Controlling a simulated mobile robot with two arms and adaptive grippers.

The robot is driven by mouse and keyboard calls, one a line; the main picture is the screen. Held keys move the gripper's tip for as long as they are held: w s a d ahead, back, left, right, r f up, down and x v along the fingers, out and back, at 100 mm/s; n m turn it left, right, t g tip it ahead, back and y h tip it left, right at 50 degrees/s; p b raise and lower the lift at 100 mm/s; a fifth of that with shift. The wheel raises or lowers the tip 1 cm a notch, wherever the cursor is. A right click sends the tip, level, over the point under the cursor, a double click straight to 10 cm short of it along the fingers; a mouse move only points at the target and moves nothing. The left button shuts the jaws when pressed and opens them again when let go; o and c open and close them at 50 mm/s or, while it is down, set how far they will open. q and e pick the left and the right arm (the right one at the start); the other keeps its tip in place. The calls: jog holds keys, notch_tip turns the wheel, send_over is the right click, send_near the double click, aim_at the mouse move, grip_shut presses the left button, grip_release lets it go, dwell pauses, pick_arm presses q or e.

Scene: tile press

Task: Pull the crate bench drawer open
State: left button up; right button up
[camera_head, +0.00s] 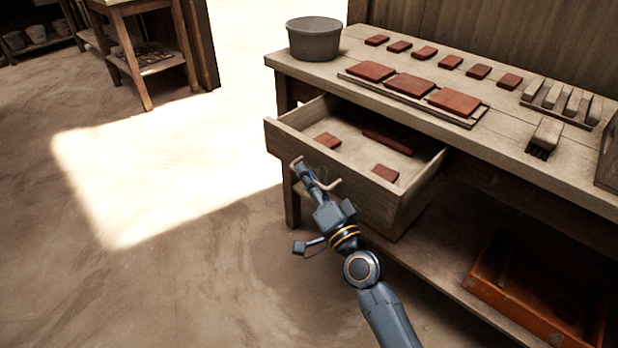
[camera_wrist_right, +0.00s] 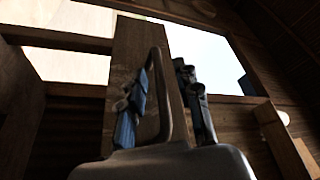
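The wooden bench drawer (camera_head: 368,190) stands pulled well out from under the bench top in the head view. It holds two small reddish tiles (camera_head: 327,140) (camera_head: 386,172) and a long dark red bar (camera_head: 388,143). Its bent metal handle (camera_head: 331,185) is on the front face. My right gripper (camera_head: 303,171) is at this handle. My left gripper is not in view.
The bench top (camera_head: 345,55) carries a grey tub (camera_head: 314,40), several red tiles, a board with three larger tiles (camera_head: 410,85), wooden blocks and a brush (camera_head: 545,135). An orange crate (camera_head: 530,300) is on the lower shelf. The floor at left is clear.

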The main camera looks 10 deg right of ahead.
jog(key=v, duration=1.2)
